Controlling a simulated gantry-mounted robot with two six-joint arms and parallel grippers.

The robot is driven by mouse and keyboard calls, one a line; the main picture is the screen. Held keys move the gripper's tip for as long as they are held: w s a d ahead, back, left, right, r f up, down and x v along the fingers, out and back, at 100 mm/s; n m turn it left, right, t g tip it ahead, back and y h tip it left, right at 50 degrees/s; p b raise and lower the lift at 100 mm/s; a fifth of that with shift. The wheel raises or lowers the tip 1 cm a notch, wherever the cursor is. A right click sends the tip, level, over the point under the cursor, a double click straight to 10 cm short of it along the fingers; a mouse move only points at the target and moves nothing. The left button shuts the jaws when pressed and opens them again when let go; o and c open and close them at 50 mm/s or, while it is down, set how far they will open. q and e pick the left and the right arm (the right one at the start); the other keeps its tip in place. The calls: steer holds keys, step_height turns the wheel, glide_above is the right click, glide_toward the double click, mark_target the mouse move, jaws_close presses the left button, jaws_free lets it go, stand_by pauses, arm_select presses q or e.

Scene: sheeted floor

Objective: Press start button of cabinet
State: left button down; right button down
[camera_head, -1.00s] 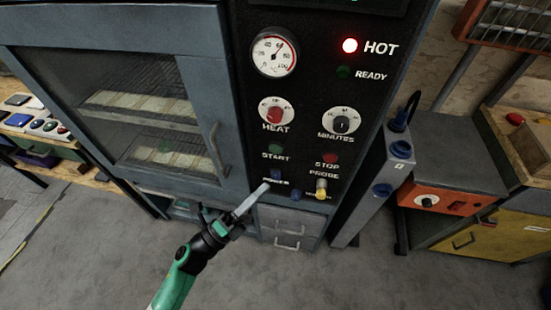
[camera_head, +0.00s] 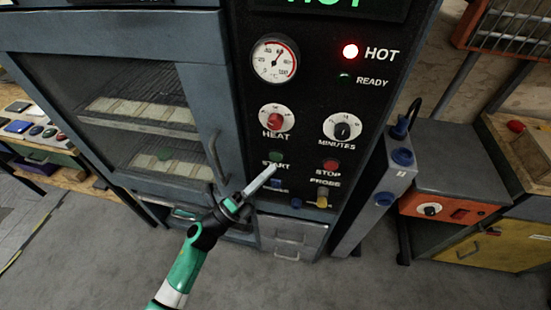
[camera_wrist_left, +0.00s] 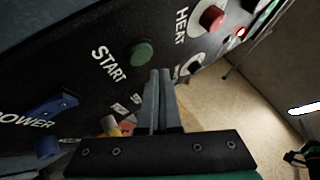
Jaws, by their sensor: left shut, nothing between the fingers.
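The cabinet (camera_head: 225,110) stands upright in front of me with a black control panel on its right side. The green start button (camera_head: 276,156) sits above the START label, and in the left wrist view the button (camera_wrist_left: 141,53) is just up and left of the fingertips. My left gripper (camera_head: 273,169) is shut and empty, its tips just below the start button and over the START label's right end. Whether the tips touch the panel cannot be told. My right gripper is not in view.
Near the start button are the red heat knob (camera_head: 275,121), the red stop button (camera_head: 331,164), the blue power switch (camera_head: 276,183) and a yellow probe plug (camera_head: 322,197). A grey post (camera_head: 374,205) and an orange unit (camera_head: 440,207) stand to the right.

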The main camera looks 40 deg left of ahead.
arm_select(q)
steer(key=shift+w+a, duration=0.3)
steer(key=shift+w, duration=0.15)
stand_by(1.7)
steer(key=shift+w+a, duration=0.2)
steer(key=shift+w, duration=0.15)
steer(key=shift+w+a+b, duration=0.2)
steer(key=shift+w+b, duration=0.1)
steer(key=shift+b, duration=0.05)
stand_by(0.6)
steer(key=shift+s+d+p, duration=0.3)
steer(key=shift+s+d, duration=0.1)
steer(key=shift+s, duration=0.25)
stand_by(0.3)
